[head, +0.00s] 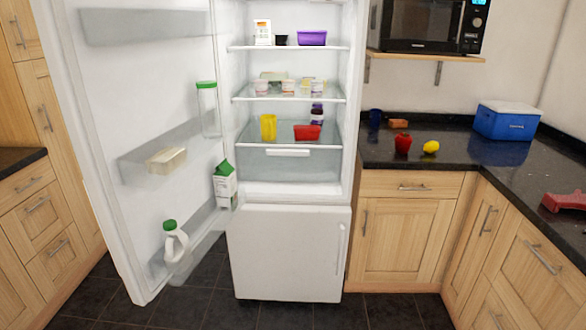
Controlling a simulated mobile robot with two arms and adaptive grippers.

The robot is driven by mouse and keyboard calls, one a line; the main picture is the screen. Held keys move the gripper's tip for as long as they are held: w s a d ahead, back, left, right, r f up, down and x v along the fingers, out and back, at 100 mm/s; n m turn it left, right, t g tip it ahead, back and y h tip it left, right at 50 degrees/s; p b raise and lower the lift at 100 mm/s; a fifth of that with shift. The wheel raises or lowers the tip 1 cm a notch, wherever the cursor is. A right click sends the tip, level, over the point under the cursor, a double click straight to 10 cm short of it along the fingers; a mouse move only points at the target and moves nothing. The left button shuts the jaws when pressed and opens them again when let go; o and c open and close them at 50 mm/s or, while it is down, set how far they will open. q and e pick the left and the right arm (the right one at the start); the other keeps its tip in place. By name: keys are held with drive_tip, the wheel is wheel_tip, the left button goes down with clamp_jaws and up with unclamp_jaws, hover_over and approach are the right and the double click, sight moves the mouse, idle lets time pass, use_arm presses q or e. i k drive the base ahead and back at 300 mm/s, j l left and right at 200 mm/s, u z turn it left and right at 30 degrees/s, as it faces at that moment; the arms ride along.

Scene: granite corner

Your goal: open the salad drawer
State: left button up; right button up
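The salad drawer (288,165) sits at the bottom of the fridge compartment, below the shelves. Its front is clear with a white handle bar (288,152) across the upper middle. It looks shut, flush inside the fridge. A yellow cup (268,127) and a red container (307,132) stand just above it. The fridge door (97,130) is swung wide open to the left. Neither of my grippers shows in the head view.
Door racks hold a green-capped jug (175,243), a carton (224,186) and a tall bottle (208,108). The freezer door (288,252) below is shut. A dark counter (470,160) with a blue cooler (506,120) stands right. Dark floor lies in front.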

sight(337, 153)
drive_tip(key=i+u, duration=0.45)
drive_tip(key=i, duration=0.5)
